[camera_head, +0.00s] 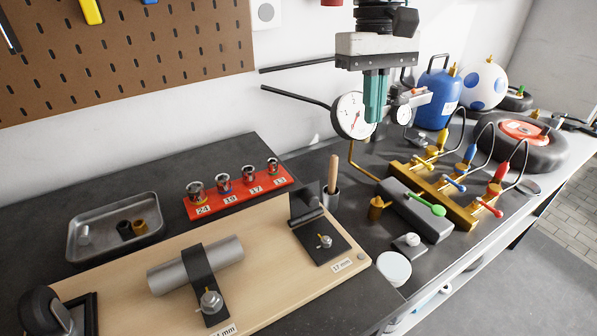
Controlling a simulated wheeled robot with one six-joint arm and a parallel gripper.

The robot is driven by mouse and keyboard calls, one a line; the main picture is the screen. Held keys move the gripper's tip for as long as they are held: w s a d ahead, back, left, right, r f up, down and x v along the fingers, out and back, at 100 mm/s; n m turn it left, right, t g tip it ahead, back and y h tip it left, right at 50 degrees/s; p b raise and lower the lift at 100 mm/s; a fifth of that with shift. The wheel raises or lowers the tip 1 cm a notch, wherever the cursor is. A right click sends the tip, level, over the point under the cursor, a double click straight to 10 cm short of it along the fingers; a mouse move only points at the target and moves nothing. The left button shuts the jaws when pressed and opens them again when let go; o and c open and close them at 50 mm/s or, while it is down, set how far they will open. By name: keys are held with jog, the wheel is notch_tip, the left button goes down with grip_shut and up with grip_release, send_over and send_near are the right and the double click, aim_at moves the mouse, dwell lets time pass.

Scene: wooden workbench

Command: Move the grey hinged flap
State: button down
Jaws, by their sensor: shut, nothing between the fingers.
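The dark grey hinged flap (305,205) stands up from its hinge at the back edge of a black plate (312,246) on the wooden board (275,277). My gripper (375,116) has teal fingers pointing down and is shut and empty. In the picture it is above and to the right of the flap, apart from it, in front of the round dial gauge (351,114).
A red socket rack (238,198) stands left of the flap. A wood-handled tool in a cup (332,190) stands close on its right. A brass manifold (440,198) with hoses is further right. A metal tray (115,228) and a strapped grey cylinder (170,276) lie left.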

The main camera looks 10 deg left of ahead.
aim_at(309, 204)
jog(key=w+a+f+n+h, duration=0.1)
jog(key=a+f, duration=0.1)
jog(key=a, duration=0.6)
jog(key=w+a+f+n, duration=0.1)
jog(key=w+a+f, duration=0.1)
jog(key=a, duration=0.5)
jog(key=shift+g, duration=0.5)
jog(key=x, duration=0.9)
jog(key=shift+s+a+f, duration=0.1)
jog(key=shift+s, duration=0.1)
jog(key=s+d, duration=0.2)
jog(key=s, duration=0.1)
jog(key=shift+d, duration=0.1)
jog(key=shift+s+d, duration=0.1)
